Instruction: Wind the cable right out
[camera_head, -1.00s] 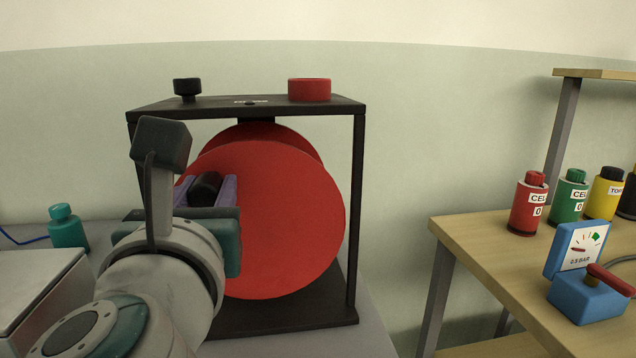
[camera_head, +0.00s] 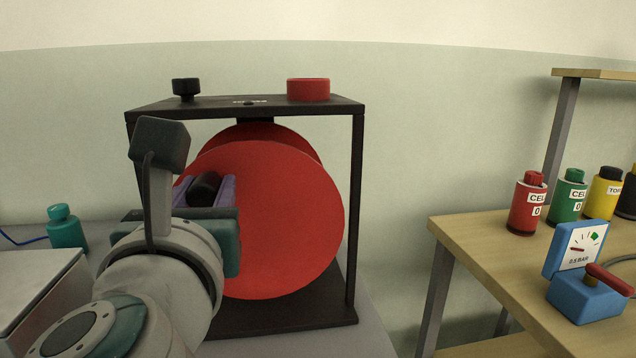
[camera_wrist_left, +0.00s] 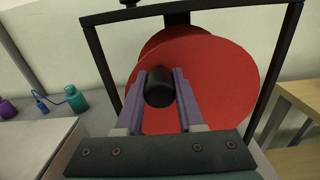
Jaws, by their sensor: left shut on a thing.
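A red cable reel (camera_head: 285,215) hangs in a black frame (camera_head: 358,200) on a grey bench. My left gripper (camera_head: 205,188) is in front of the reel, its purple fingers on either side of a black crank knob (camera_head: 207,187). In the left wrist view the fingers are shut on the black knob (camera_wrist_left: 160,88), in front of the red disc (camera_wrist_left: 215,75). No cable shows on the reel; the front disc hides most of the drum. My right gripper is not in view.
A black knob (camera_head: 186,89) and a red cap (camera_head: 308,89) sit on the frame's top. A teal bottle (camera_head: 66,228) stands at the left by a grey box (camera_head: 40,290). A wooden table (camera_head: 480,250) at the right holds several bottles and a blue gauge block (camera_head: 585,295).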

